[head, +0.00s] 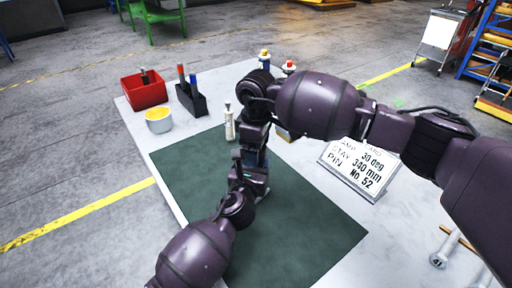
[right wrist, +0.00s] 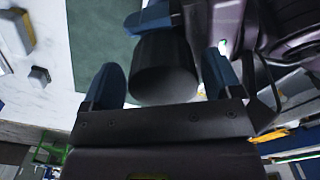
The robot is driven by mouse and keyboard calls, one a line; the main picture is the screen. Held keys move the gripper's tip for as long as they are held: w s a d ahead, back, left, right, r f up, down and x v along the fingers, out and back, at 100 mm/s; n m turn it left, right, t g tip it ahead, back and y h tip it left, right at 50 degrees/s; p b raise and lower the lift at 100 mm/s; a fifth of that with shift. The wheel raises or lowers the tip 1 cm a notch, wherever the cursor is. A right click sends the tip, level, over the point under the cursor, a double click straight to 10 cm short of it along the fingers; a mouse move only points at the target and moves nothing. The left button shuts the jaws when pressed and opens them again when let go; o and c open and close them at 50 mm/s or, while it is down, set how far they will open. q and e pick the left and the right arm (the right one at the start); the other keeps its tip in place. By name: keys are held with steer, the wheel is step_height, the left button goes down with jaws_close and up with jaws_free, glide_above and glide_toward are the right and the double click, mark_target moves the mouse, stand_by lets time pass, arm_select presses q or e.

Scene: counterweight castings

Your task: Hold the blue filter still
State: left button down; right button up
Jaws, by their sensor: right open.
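In the right wrist view a dark cylinder (right wrist: 165,68) stands between the two blue fingers of my right gripper (right wrist: 162,75), with gaps at the sides. It looks nearly black here, so I cannot tell surely that it is the blue filter. The right gripper is open. In the head view my right arm reaches in from the right and points down over the green mat, hiding its fingers and most of what is there. My left gripper (head: 250,160) reaches up from below to the same spot. Its fingers are mostly covered, and their opening cannot be seen.
The green mat (head: 310,225) covers the table's middle. A sign (head: 358,170) stands at right.

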steer(key=shift+s+a, duration=0.1)
steer(key=shift+s, duration=0.05)
steer(key=shift+a+r, duration=0.1)
steer(key=shift+r, duration=2.1)
steer(key=shift+r, duration=0.2)
steer(key=shift+c, duration=0.5)
